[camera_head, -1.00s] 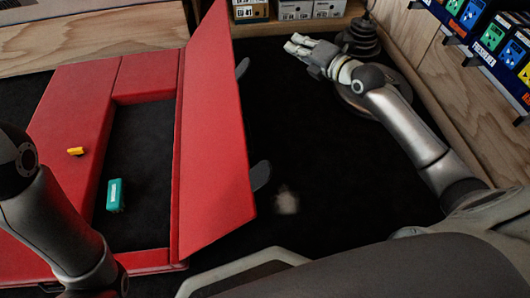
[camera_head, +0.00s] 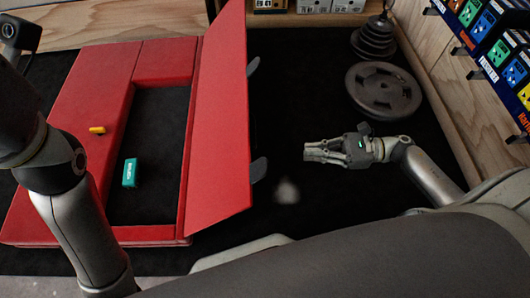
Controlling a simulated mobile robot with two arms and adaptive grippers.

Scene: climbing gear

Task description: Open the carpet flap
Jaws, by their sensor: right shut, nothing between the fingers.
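A red folding pad (camera_head: 75,125) lies on the dark floor at the left, with a dark recessed opening in it. Its long red flap (camera_head: 220,120) stands raised and tilted along the right side of the opening. Two dark tabs (camera_head: 259,169) stick out from the flap's right edge. My right gripper (camera_head: 308,152) is shut and empty, to the right of the flap and apart from it, with fingers pointing left toward it. My left arm comes in from the left over the pad, and its gripper does not show.
A teal box (camera_head: 130,172) lies in the opening and a small yellow item (camera_head: 97,130) on the pad. A weight plate (camera_head: 383,91) and a dark stacked cone (camera_head: 374,38) are at the back right. A shelf of boxed goods (camera_head: 495,60) lines the right wall. Dark floor between is clear.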

